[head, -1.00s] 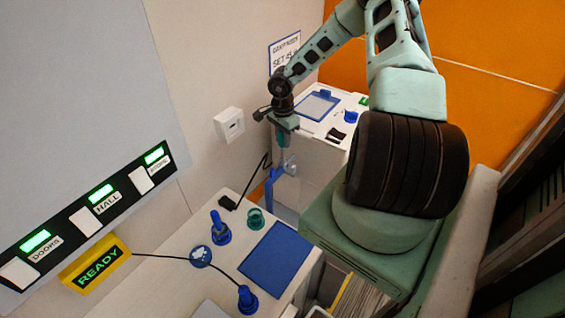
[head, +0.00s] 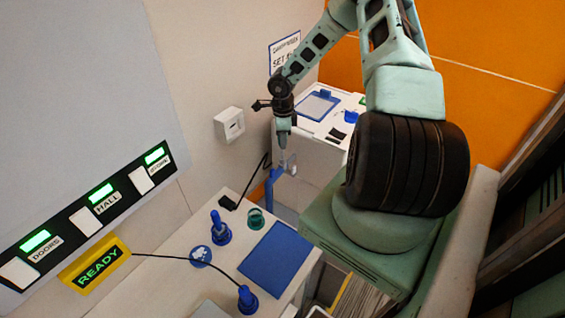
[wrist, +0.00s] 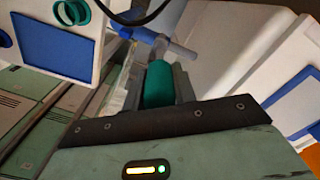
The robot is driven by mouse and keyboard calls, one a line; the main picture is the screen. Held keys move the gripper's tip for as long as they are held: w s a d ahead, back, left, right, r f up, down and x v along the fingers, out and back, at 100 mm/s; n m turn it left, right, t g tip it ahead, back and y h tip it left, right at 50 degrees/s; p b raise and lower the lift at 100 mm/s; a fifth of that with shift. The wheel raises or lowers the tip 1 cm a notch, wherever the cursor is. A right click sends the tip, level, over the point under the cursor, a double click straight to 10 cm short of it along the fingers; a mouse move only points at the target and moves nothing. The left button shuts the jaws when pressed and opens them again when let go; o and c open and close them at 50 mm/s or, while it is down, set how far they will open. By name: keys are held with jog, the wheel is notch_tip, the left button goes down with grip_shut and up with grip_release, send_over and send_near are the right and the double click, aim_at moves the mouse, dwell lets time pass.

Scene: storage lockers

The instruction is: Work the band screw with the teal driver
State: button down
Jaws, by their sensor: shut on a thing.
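My gripper (head: 284,140) is shut on the teal driver. In the wrist view, the driver's teal handle (wrist: 158,85) sits between the fingers, its shaft pointing away toward a blue pipe-like fitting (wrist: 181,50). In the head view, my gripper points down above the blue fitting (head: 272,187), which stands in the gap between the two white cabinets. The driver's pale shaft (head: 283,157) reaches down to the fitting's top. The band screw is too small to make out, so I cannot tell whether the tip is seated in it.
The near white cabinet top holds an empty-looking teal ring (head: 256,218), blue upright holders (head: 221,232), a blue dish with white bits (head: 201,256) and a blue mat (head: 275,260). A yellow READY box (head: 96,264) is wall-side. The far cabinet carries a blue clipboard (head: 317,105).

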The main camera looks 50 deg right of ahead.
jog(key=shift+m, duration=1.1)
jog(key=m, duration=0.5)
jog(key=shift+r, duration=0.2)
jog(key=shift+r, duration=0.4)
jog(key=n, duration=0.3)
jog(key=shift+n, duration=0.3)
jog(key=n, duration=0.4)
jog(key=shift+n, duration=0.3)
jog(key=n, duration=0.6)
jog(key=shift+n, duration=0.4)
